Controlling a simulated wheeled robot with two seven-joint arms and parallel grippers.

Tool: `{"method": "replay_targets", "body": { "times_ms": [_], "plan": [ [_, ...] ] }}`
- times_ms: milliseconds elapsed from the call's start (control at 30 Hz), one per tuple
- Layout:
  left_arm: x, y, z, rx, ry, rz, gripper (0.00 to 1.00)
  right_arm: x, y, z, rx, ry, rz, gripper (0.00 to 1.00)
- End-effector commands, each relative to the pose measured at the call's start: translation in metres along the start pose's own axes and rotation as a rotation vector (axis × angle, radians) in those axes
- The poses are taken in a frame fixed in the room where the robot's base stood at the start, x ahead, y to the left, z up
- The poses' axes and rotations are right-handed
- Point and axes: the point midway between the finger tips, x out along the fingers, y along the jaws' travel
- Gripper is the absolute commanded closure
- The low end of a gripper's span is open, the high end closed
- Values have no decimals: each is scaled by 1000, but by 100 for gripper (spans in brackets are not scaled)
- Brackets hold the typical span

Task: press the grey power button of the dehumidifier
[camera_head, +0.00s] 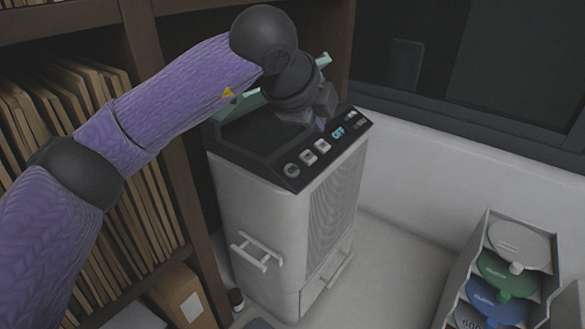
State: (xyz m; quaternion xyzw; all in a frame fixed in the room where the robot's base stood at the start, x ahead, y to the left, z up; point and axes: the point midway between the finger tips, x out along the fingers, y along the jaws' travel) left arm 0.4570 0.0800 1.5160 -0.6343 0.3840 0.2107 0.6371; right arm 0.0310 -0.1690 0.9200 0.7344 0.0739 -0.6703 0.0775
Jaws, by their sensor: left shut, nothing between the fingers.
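The dehumidifier (264,218) is a tall pale box in the middle of the head view, with a dark sloped control panel on top. A round grey button (292,170) sits at the panel's near end, beside two square light buttons (315,152). The display (338,132) reads OFF. My left gripper (321,118) is shut and empty, above the far part of the panel, up and right of the round button. Whether it touches the panel cannot be told. It hides part of the top behind it. My right gripper is not in view.
A wooden shelf (188,190) with folders (90,85) stands close on the left. A grey rack (463,258) with several coloured discs is at lower right. A wall (440,150) and dark window (440,60) lie behind. The pale surface (400,250) between dehumidifier and rack is clear.

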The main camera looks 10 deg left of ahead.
Motion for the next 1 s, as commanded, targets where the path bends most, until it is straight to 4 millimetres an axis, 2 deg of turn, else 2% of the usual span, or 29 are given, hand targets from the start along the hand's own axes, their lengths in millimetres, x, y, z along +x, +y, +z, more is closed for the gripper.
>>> {"method": "replay_targets", "body": {
  "times_ms": [167, 567, 600, 700, 1000],
  "plan": [
    [5, 4, 2, 1, 3, 1, 100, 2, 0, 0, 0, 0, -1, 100],
    [45, 33, 31, 1, 3, 3, 100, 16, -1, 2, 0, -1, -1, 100],
    [51, 38, 33, 2, 4, 1, 100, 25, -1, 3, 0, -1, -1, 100],
    [58, 43, 39, 1, 4, 1, 100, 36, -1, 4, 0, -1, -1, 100],
    [62, 45, 44, 2, 5, 0, 100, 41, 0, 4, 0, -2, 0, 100]
  ]
}}
